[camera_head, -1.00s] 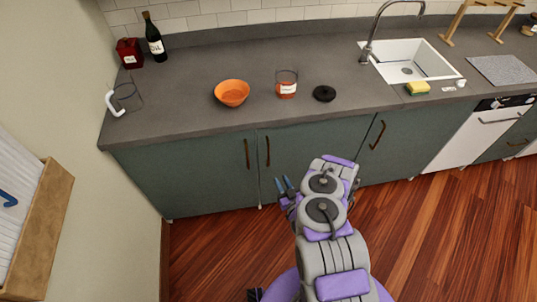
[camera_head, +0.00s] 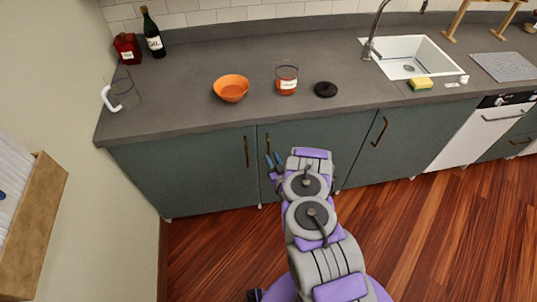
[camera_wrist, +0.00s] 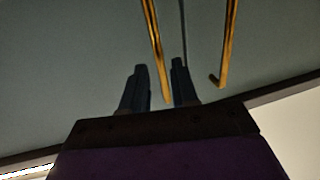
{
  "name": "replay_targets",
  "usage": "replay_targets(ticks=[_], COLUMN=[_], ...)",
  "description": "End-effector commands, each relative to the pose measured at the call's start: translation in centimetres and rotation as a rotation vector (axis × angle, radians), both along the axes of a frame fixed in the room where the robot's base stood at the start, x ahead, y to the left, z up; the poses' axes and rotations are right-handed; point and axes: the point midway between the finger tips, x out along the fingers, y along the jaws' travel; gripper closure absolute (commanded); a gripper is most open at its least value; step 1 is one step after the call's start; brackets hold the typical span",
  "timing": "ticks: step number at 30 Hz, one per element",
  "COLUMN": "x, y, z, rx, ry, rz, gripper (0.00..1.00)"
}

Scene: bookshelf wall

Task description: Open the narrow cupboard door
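The narrow cupboard door (camera_head: 305,146) is the dark green middle panel under the counter, and it is shut. My arm covers part of it. Its bar handle (camera_head: 267,142) is upright near its left edge. My gripper (camera_head: 274,161) is at the lower end of this handle in the head view. In the wrist view my gripper (camera_wrist: 159,80) has its two dark fingers apart. A brass handle (camera_wrist: 153,45) runs down between them in the picture, with its end near the fingers. I cannot tell whether they touch it. A second handle (camera_wrist: 229,45) is to the right, beyond the door seam.
A wider green door (camera_head: 185,172) with its own handle (camera_head: 246,152) adjoins on the left. Another door (camera_head: 400,147) is on the right. The counter (camera_head: 190,95) overhangs above. Wooden floor (camera_head: 430,230) is clear at the right, and a wall stands at the left.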

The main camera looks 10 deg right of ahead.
Motion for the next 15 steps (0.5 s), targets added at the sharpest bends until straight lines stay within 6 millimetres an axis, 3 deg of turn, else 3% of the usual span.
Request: replay_targets(ticks=[6,15], x=[3.2,4.6], y=[0.7,0.9], z=[-0.2,0.0], rx=[-0.001,0.001], ry=[0.0,0.0], rz=[0.001,0.0], gripper=[0.71,0.71])
